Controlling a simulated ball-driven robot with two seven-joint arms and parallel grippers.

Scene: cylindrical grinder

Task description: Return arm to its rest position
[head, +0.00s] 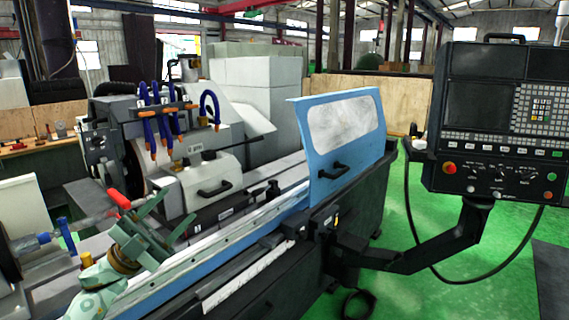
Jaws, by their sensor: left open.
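My left arm comes in at the lower left of the head view, and its green gripper (152,222) is in front of the cylindrical grinder (225,180). The gripper's fingers are spread apart, and I see nothing held between them. It is over the near left part of the grinder bed, close to a red-tipped part (119,198). I cannot tell whether it touches that part. My right gripper is not in view.
A blue sliding door (315,155) with a window stands at the middle of the grinder. A control panel (495,120) hangs on a black arm (430,250) at the right. Green floor (420,210) shows free between them. Blue coolant hoses (163,120) rise above the wheel housing.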

